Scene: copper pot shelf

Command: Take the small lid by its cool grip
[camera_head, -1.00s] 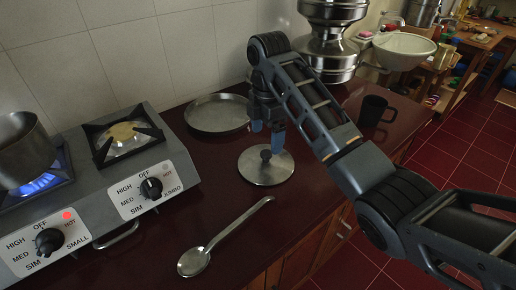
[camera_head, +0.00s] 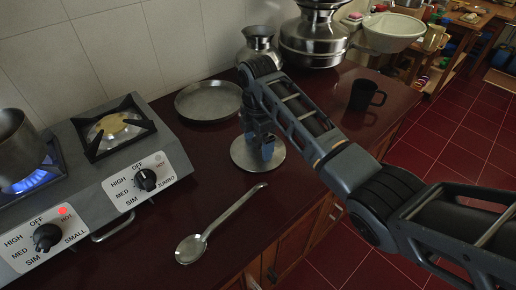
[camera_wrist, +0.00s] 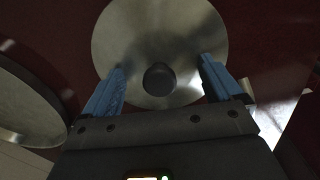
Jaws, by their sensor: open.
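The small lid (camera_head: 241,160) is a round steel disc lying flat on the dark red counter. In the head view the knob is hidden behind my gripper. My gripper (camera_head: 259,150) is low over the lid, pointing down. In the wrist view my gripper (camera_wrist: 160,82) is open, with one blue finger on each side of the knob and a gap to it on both sides.
A stove (camera_head: 90,170) stands at left with a pot (camera_head: 18,145) over a blue flame. A steel plate (camera_head: 208,101) lies behind the lid. A spoon (camera_head: 222,222) lies in front. A black mug (camera_head: 364,95) and steel vessels (camera_head: 314,40) stand at right and back.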

